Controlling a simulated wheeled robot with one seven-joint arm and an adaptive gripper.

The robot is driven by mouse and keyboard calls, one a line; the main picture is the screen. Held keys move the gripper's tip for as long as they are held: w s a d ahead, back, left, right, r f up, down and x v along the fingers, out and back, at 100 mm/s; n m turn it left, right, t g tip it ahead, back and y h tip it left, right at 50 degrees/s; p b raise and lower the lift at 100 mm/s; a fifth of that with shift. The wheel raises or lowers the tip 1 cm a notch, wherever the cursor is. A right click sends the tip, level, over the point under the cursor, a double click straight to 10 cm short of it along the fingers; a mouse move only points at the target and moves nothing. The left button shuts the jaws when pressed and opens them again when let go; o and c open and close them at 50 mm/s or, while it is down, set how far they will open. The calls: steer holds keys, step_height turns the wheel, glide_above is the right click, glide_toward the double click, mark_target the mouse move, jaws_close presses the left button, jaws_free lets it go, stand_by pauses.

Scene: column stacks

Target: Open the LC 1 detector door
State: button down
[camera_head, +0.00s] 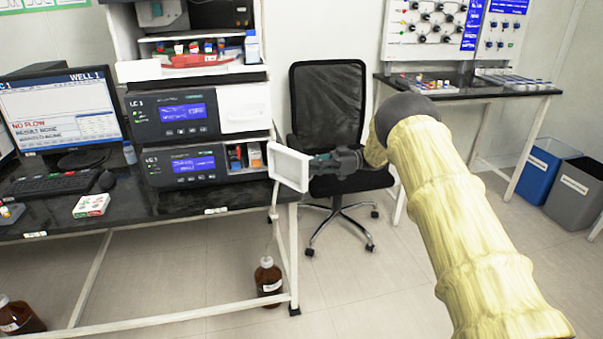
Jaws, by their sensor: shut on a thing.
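The LC 1 stack stands on the bench at the left. Its lower LC 1 module (194,163) has a lit blue screen and an uncovered compartment (245,157) with orange and blue parts inside. A white, frame-like door (289,167) stands swung out at the right edge of this module. My gripper (316,163) is shut on the door's right side; the fingertips are small and partly hidden. The upper LC 1 module (183,112) has its white door (243,108) shut. The small print naming each module is too small to read.
An office chair (330,115) stands behind my gripper. A brown bottle (268,282) with tubing stands on the floor below the bench's right end. A monitor (60,110) and keyboard (50,184) are at the left. Blue and grey bins (550,170) stand at the far right.

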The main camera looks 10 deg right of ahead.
steer(key=shift+w+d+f+n+g, duration=0.1)
steer(key=shift+w+d+n+g, duration=0.2)
steer(key=shift+g, duration=0.2)
steer(key=c, duration=1.6)
jaws_free()
steer(key=shift+d, duration=0.1)
steer(key=w+d, duration=0.1)
steer(key=d, duration=1.1)
steer(key=shift+a, duration=0.1)
